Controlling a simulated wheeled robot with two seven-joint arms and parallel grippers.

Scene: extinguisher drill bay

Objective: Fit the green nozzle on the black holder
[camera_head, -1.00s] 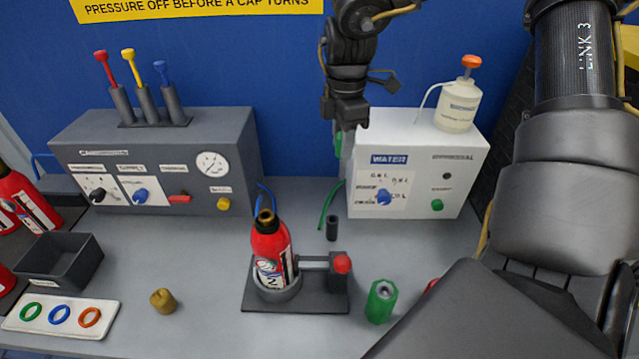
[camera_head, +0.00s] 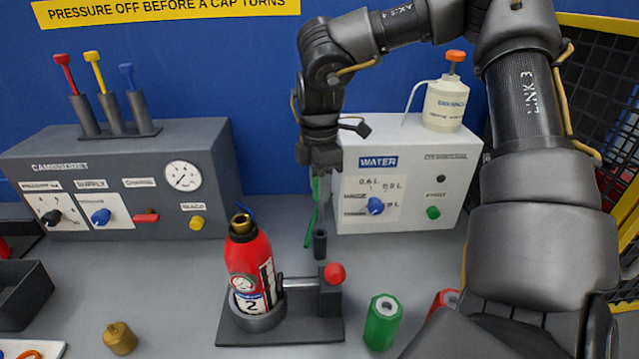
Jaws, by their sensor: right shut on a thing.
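The green nozzle (camera_head: 315,188) shows as a narrow green strip under my right gripper (camera_head: 320,172), which is shut on it, with the fingers hiding much of it. The nozzle hangs about upright in front of the left edge of the white water box. The black holder (camera_head: 320,244) is a small upright black cylinder on the bench, almost straight below the gripper in the picture. A gap seems to show between them, but the exact clearance is hard to tell. My left gripper is out of view.
A red extinguisher (camera_head: 249,265) stands in a dark clamp base (camera_head: 285,333) in front of the holder. A green hexagonal piece (camera_head: 382,321) stands to the right, a brass cap (camera_head: 120,338) to the left. The white water box (camera_head: 450,160) is close behind the gripper.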

